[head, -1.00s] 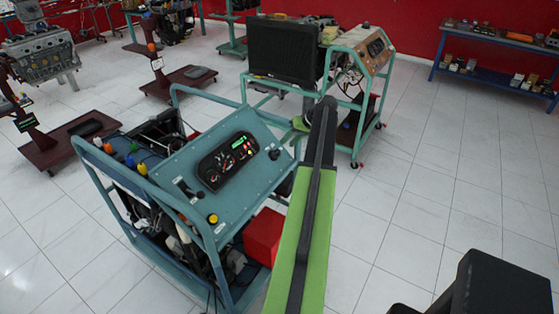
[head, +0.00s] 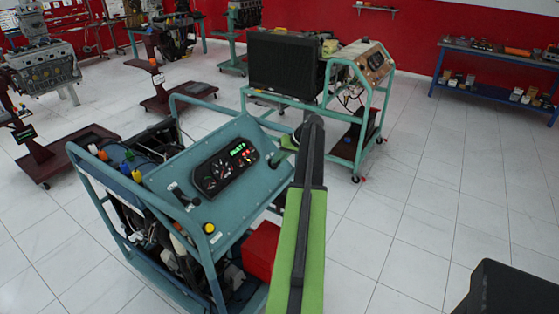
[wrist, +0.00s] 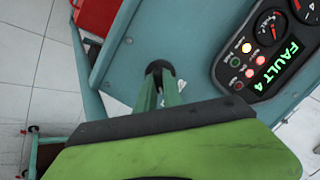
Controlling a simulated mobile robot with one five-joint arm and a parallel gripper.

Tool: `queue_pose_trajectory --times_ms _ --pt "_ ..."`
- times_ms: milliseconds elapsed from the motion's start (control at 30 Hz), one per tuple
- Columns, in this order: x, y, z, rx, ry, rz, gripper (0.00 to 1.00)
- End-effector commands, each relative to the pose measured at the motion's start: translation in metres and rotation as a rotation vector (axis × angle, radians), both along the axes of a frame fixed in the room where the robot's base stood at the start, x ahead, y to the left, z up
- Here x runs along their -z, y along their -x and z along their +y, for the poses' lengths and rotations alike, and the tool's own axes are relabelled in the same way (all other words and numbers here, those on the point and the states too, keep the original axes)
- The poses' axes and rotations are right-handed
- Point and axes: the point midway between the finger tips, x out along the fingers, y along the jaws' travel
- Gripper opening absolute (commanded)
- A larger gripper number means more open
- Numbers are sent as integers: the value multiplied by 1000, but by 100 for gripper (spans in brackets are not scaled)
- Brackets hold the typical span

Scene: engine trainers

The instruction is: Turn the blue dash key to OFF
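The dash key looks like a small dark round knob (head: 276,158) near the right edge of the sloped teal dash panel (head: 240,205). It looks dark, not blue, and its setting cannot be read. It also shows in the wrist view as a dark knob (wrist: 160,67) at the finger ends. My gripper (head: 289,143) is just above and right of the key in the head view. In the wrist view its green fingers (wrist: 160,86) stand slightly apart, pointing at the knob; contact cannot be told. The instrument cluster (wrist: 268,55) is lit and reads FAULT 4.
A red box (head: 262,250) sits low on the trainer frame. A yellow button (head: 209,228) and a lever (head: 181,193) are on the panel's left. Another teal trainer (head: 345,95) stands behind.

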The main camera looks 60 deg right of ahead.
Motion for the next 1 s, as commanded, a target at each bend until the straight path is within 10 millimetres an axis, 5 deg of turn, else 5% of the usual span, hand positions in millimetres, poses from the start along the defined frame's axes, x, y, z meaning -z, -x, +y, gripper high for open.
queue_pose_trajectory --times_ms 567,1000 --pt "0 1 0 -44 40 1 0" --pt "-1 1 2 -295 263 3 0"
